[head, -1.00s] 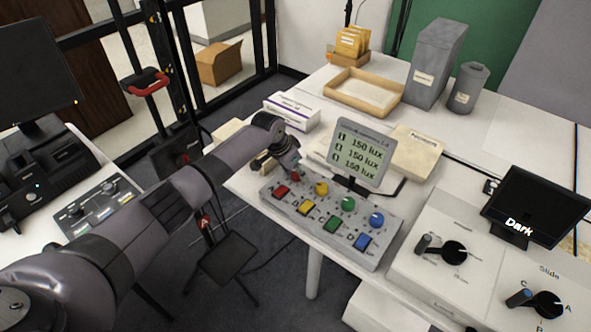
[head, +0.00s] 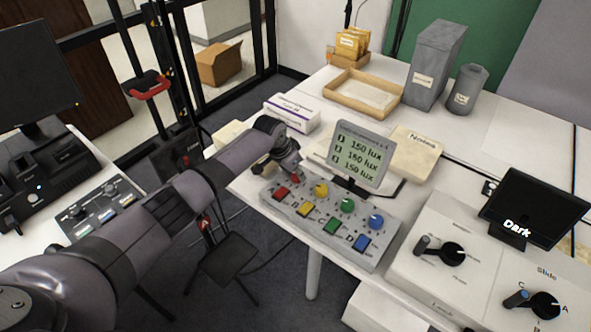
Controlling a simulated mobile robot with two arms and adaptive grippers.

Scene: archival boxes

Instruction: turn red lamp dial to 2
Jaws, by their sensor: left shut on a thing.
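The red lamp dial (head: 295,179) is the leftmost of a row of round dials on a grey control panel (head: 297,230). Only a small part of it shows under my left gripper (head: 294,173). My left gripper comes down from above and is shut on the red dial; its fingertips are small and partly hidden. The dial's pointer and marks cannot be read. A grey display (head: 359,156) behind the panel shows several lux lines reading about 150, 180 and 150. My right gripper is not in view.
Yellow (head: 321,189), green (head: 347,205) and blue (head: 376,221) dials stand right of the red one. A white box (head: 292,112) and a wooden tray (head: 363,93) lie behind.

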